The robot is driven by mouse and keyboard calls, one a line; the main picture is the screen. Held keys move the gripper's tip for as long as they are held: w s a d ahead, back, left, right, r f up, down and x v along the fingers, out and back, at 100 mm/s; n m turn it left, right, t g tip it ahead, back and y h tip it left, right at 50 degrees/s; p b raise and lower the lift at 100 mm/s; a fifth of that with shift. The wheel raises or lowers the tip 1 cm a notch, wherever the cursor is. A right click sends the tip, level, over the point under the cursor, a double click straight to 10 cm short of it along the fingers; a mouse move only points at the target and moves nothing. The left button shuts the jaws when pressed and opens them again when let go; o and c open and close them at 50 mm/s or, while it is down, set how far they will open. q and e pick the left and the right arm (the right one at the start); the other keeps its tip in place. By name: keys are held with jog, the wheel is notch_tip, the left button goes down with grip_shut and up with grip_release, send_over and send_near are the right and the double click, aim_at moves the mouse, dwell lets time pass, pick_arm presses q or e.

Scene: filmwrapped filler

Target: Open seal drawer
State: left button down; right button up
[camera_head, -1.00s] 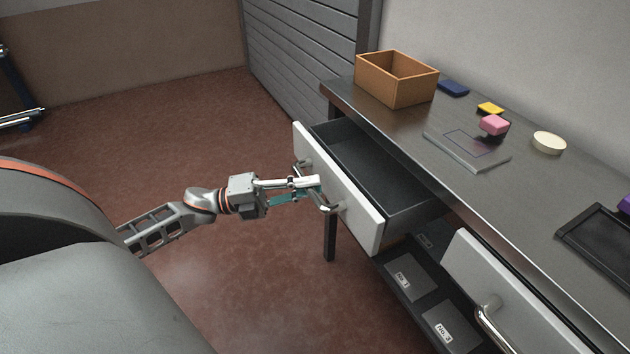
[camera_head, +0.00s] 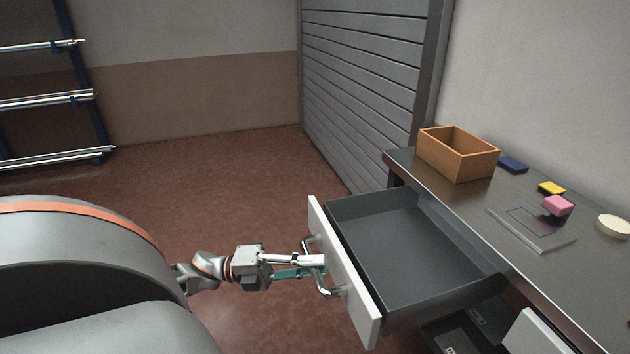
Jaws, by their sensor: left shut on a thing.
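The drawer (camera_head: 342,275) has a white front and a dark grey inside, and it stands well out from the table. Its inside (camera_head: 405,250) looks empty. A curved metal handle (camera_head: 326,282) is on its front. My left gripper (camera_head: 312,265) is shut on this handle, with its fingers around the bar. The arm behind it comes in from the left. My right gripper is not in view.
The dark table (camera_head: 478,205) holds an open orange-brown box (camera_head: 458,158), a dark blue block (camera_head: 512,164), a yellow block (camera_head: 551,188), a pink block (camera_head: 557,206), a flat plate (camera_head: 510,240) and a round cream disc (camera_head: 613,226). A second white drawer front (camera_head: 535,335) is at lower right. Brown floor is clear at left.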

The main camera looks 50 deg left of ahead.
pick_arm(q)
jog(key=c, duration=2)
grip_release()
jog(key=shift+o, duration=0.2)
jog(key=shift+a, duration=0.1)
jog(key=v, duration=1.2)
jog(key=shift+r, duration=0.1)
